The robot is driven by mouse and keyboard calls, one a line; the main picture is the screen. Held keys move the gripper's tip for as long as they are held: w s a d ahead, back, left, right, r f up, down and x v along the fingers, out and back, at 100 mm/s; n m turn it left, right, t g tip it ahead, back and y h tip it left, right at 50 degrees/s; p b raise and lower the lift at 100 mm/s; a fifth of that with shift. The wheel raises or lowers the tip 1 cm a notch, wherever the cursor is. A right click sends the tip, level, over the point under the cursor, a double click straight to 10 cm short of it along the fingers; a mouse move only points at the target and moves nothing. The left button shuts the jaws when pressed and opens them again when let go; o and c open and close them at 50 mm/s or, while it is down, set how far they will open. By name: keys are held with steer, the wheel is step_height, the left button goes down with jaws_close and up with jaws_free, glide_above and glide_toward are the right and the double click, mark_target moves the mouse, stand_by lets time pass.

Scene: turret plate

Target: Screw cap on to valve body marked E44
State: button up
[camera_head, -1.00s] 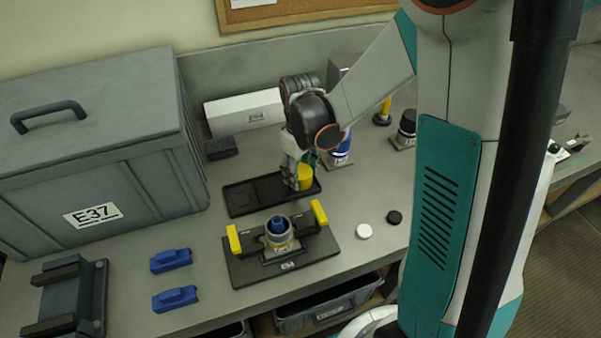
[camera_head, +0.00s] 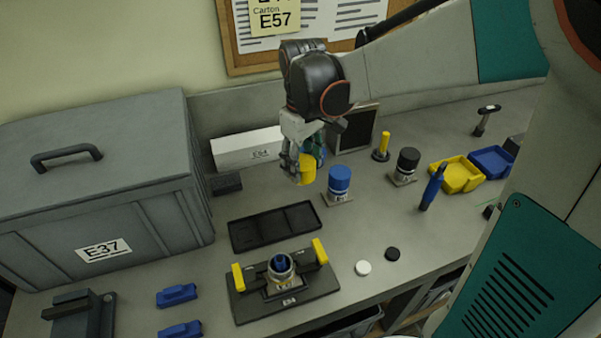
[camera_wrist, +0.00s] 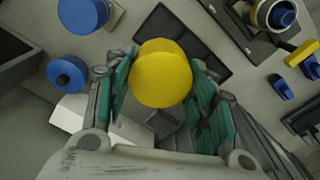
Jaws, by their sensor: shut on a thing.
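My gripper (camera_head: 308,155) is shut on a yellow cap (camera_head: 306,171) and holds it in the air above and behind the black tray. In the wrist view the cap (camera_wrist: 163,74) sits between the two teal finger pads of my gripper (camera_wrist: 163,88). A silver valve body (camera_head: 281,276) stands upright in a dark fixture (camera_head: 247,307) with two yellow handles. Its open top shows a blue core (camera_head: 281,263). The body also shows at the top right of the wrist view (camera_wrist: 256,14). Its label is too small to read surely.
The black tray (camera_head: 276,227) is empty. A blue-capped body (camera_head: 339,182) and a black-capped body (camera_head: 406,163) stand to the right. A white disc (camera_head: 363,268) and a black disc (camera_head: 392,254) lie right of the fixture. A large grey case (camera_head: 95,180) fills the left.

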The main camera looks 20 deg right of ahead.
mark_target(302, 162)
steer(key=shift+r+p, duration=0.35)
steer(key=shift+r, duration=1.2)
steer(key=shift+r+p, duration=1.7)
steer(key=shift+r, duration=0.65)
steer(key=shift+f, duration=0.1)
